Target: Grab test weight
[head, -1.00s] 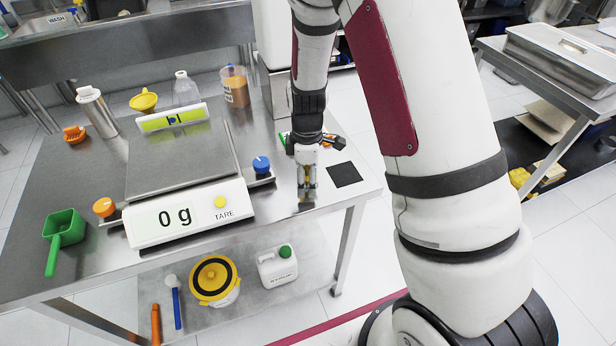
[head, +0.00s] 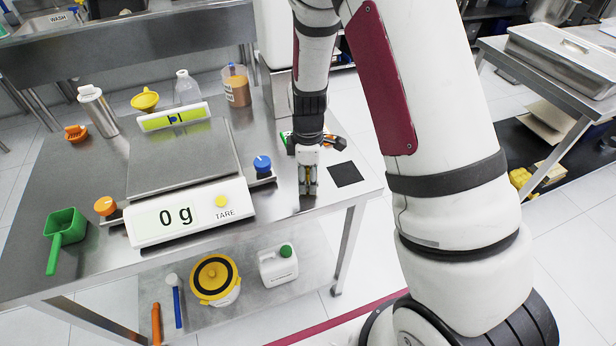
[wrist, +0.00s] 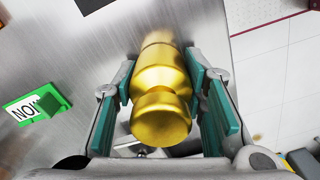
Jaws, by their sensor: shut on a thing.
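The test weight (wrist: 162,88) is a shiny brass-coloured cylinder with a narrow neck and a knob. In the wrist view it lies between the green pads of my gripper (wrist: 170,95), which is shut on it from both sides. In the head view my gripper (head: 308,186) points down over the right part of the steel table, to the right of the scale. There the weight is small and mostly hidden by the fingers. I cannot tell whether its base touches the table.
The scale (head: 180,165) reads 0 g and has an empty steel plate. A black square pad (head: 345,174) lies just right of my gripper. A green scoop (head: 66,228) and an orange knob (head: 104,206) are at the left. A green sign (wrist: 36,108) shows in the wrist view.

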